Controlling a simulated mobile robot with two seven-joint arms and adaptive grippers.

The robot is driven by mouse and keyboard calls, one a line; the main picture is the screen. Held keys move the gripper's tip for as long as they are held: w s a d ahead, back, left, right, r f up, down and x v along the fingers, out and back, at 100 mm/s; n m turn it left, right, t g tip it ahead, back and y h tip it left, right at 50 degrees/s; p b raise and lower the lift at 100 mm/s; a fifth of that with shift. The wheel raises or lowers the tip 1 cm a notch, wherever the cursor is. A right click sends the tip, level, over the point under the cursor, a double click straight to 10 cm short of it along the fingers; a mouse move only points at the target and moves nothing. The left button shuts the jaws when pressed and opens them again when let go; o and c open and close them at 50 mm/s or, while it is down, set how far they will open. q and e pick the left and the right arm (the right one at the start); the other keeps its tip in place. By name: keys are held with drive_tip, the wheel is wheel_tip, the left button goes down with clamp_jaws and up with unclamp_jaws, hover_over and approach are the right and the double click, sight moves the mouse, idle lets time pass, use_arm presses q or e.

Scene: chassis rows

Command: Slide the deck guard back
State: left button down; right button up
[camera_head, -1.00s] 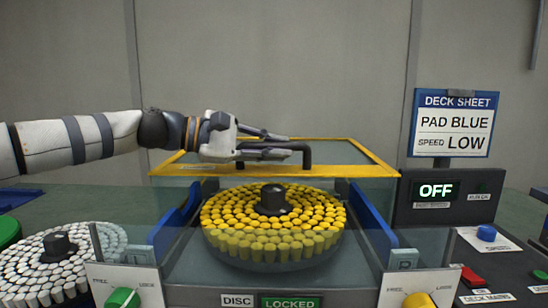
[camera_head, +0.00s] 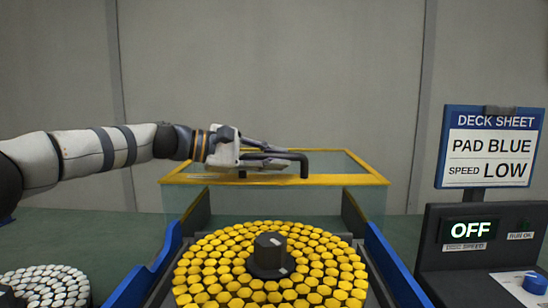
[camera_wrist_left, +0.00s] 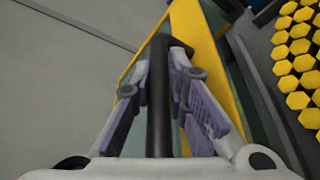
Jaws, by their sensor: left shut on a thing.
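The deck guard, a clear box with a yellow top frame (camera_head: 340,180), stands behind the disc of yellow pads (camera_head: 205,270) in the head view. Its black bar handle (camera_head: 304,166) rises from the front of the frame. My left gripper (camera_head: 280,158) reaches in from the left and is shut on this handle. In the left wrist view the black handle (camera_wrist_left: 158,100) runs between the two fingers, beside the yellow frame (camera_wrist_left: 200,45). The disc's top is uncovered. My right gripper is not in view.
Blue rails (camera_head: 390,265) flank the disc. A white-pad disc (camera_head: 50,285) stands at lower left. At right are the deck sheet sign (camera_head: 490,146), reading PAD BLUE and SPEED LOW, and a dark panel (camera_head: 440,260) showing OFF. A grey wall stands behind.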

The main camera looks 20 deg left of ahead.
use_arm(q)
drive_tip(key=shift+s, duration=0.1)
drive_tip(key=c, duration=1.6)
unclamp_jaws()
drive_tip(key=shift+o, duration=0.2)
drive_tip(key=v, duration=1.2)
